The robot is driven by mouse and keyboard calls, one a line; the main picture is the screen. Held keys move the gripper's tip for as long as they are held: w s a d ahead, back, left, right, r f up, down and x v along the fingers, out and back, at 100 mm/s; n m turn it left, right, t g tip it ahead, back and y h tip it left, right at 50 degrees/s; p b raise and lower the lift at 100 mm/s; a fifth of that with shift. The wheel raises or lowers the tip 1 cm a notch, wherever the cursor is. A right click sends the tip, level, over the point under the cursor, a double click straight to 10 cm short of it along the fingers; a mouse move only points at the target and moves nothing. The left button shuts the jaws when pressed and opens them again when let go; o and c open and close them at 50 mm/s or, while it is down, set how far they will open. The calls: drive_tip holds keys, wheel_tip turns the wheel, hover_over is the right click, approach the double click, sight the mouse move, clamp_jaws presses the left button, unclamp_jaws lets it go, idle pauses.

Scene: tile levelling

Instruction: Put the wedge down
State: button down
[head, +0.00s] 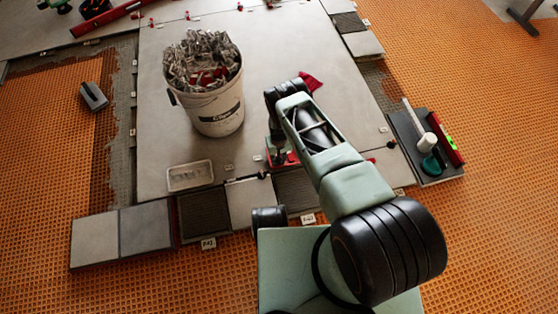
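My gripper (278,153) points down over the large pale tile, right of the bucket, and is seen small and dark from behind my arm. A red piece (291,158) shows right at its fingertips, low near the tile; it may be the wedge, but its shape is partly hidden. I cannot tell whether the fingers are shut on it or only beside it. Another red object (311,82) lies on the tile behind my arm's wrist, partly covered by it.
A white bucket (217,112) full of clips and red bits stands left of my gripper. A small pale tray (190,176) lies in front of it. A dark board (436,168) with tools lies right. The large tile (160,130) is mostly clear.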

drive_tip(key=shift+f, duration=0.15)
drive_tip(key=c, duration=2.2)
unclamp_jaws()
drive_tip(key=shift+o, duration=0.2)
wheel_tip(320, 180, up, 12)
drive_tip(key=p, duration=0.5)
